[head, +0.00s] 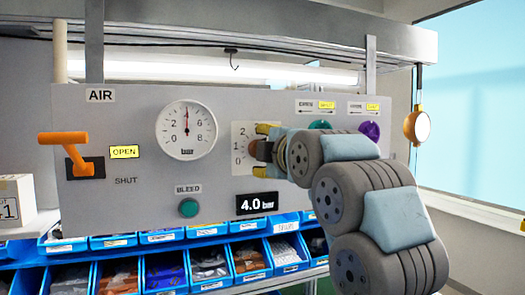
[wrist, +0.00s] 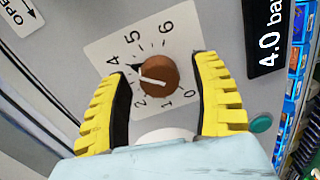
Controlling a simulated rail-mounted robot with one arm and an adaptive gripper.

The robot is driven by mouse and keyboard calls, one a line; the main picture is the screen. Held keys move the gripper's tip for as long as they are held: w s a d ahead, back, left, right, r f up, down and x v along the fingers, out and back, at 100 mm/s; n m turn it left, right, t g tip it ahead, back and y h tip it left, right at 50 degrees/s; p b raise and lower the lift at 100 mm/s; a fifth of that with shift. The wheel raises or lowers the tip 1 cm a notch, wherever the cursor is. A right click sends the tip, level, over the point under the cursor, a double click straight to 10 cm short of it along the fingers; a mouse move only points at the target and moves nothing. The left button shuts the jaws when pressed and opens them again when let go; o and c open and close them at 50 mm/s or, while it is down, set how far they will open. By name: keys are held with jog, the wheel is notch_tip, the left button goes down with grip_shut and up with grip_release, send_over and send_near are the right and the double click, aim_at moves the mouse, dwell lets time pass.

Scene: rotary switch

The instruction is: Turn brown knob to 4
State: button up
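The brown knob (wrist: 158,75) sits on a white dial plate (wrist: 178,48) numbered 0 to 6. Its white pointer line points left in the wrist view, roughly between 3 and 4; the 3 is hard to read. A dark mark lies beside the 4. My gripper (wrist: 160,72) is open, with its yellow, black-padded fingers on either side of the knob, apparently not touching it. In the head view my gripper (head: 266,144) is at the dial plate (head: 240,136) and covers its right part; the knob (head: 254,149) is mostly hidden.
A round gauge (head: 186,130) has its needle about upright, and a black display (head: 257,203) reads 4.0 bar. An orange lever (head: 64,140), a green BLEED button (head: 189,207), and green and purple knobs (head: 370,130) share the panel. Blue bins (head: 165,277) stand below.

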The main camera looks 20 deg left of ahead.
jog(key=shift+s+r, duration=0.1)
jog(key=shift+s, duration=0.05)
jog(key=v, duration=1.2)
